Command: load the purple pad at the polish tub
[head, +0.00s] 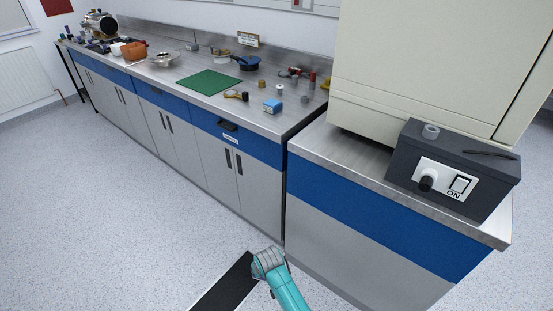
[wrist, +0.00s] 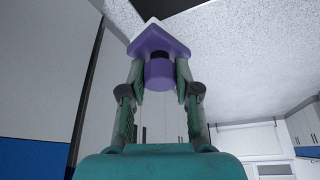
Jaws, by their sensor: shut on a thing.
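In the wrist view, a purple pad (wrist: 160,42) with a pale white upper face and a short purple round stem is held between the fingers of my gripper (wrist: 158,74). The fingers are shut on the stem from both sides. The pad is clear of the floor and counters around it. In the head view, my teal arm shows at the bottom, low in front of the cabinets, but the pad cannot be made out there. I cannot pick out the polish tub for certain among the small items on the bench.
A dark switch box (head: 455,165) stands on the nearer counter (head: 345,150) beside a large cream cabinet (head: 435,60). The floor at left is clear.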

